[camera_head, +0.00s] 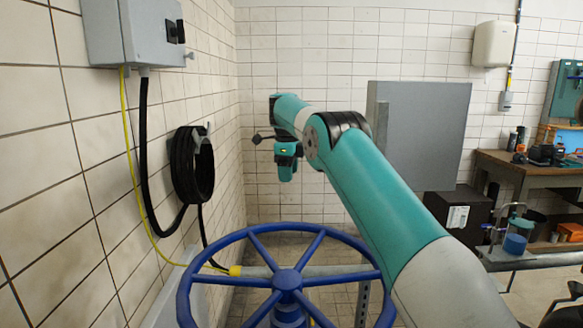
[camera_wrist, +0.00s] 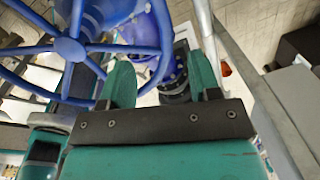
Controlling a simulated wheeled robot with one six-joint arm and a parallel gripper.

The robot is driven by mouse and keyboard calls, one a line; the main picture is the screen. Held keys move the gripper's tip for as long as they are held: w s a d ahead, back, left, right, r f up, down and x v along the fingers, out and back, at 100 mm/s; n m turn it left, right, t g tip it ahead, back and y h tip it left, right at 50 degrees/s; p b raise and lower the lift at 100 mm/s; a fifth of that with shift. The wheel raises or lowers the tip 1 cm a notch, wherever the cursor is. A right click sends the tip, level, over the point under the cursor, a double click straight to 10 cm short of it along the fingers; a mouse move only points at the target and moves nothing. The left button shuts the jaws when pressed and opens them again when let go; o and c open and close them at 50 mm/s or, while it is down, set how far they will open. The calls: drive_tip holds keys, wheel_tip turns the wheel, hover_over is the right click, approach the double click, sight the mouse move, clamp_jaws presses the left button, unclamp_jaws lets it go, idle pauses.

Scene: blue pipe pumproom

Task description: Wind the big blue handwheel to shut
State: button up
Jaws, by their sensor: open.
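The big blue handwheel (camera_head: 287,279) lies roughly flat at the bottom centre of the head view, with its hub, spokes and most of its rim showing. My arm crosses in front of its right side. My gripper (camera_head: 286,172) hangs above and beyond the wheel in the head view, apart from it. In the wrist view my gripper (camera_wrist: 161,76) has its two green fingers spread, with nothing held between them. The handwheel (camera_wrist: 70,48) fills the upper left there, its rim passing below and behind the left finger. The valve body under the wheel is mostly hidden.
A tiled wall on the left carries a grey box (camera_head: 133,32) and a coiled black hose (camera_head: 192,165). A grey cabinet (camera_head: 418,135) stands behind my arm. A workbench (camera_head: 530,168) is at right. Open floor shows at lower right.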

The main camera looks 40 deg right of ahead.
sight(294, 223)
drive_tip(key=s+d+f+t+y+p, duration=0.2)
drive_tip(key=s+d+t+y+p, duration=0.15)
drive_tip(key=s+d, duration=0.2)
drive_tip(key=shift+h, duration=0.25)
drive_tip(key=p+x, duration=0.1)
drive_tip(key=x, duration=0.4)
drive_tip(key=p+x, duration=0.2)
drive_tip(key=x, duration=0.4)
drive_tip(key=p+x, duration=0.1)
drive_tip(key=x, duration=0.4)
drive_tip(key=shift+s+a+f+p, duration=0.3)
drive_tip(key=shift+f, duration=0.2)
drive_tip(key=shift+r, duration=0.1)
clamp_jaws()
drive_tip(key=shift+d, duration=0.1)
